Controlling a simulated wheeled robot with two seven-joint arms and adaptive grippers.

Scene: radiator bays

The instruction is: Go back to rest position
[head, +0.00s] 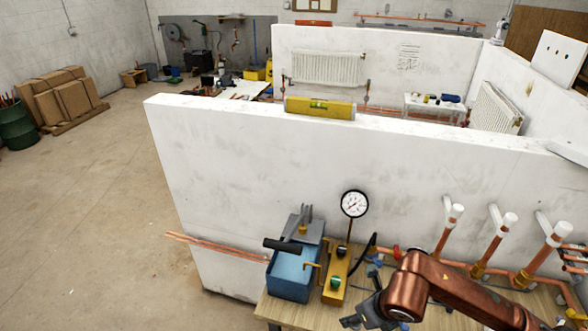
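My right arm comes in from the lower right, a copper-coloured link over the wooden bench (290,312). The dark parts of my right gripper (362,308) show at its end, at the bottom of the picture. They are low over the bench, right of the yellow block with the gauge. The fingers are small, dark and partly cut off by the lower edge, so I cannot tell whether they are open or hold anything. My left gripper and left arm are not in view.
A blue test pump (291,279) and a pressure gauge (354,204) stand on the bench by the white wall (290,155). Capped copper pipes (492,245) rise at the right. A yellow level (320,108) lies on the wall. The floor at left (90,220) is clear.

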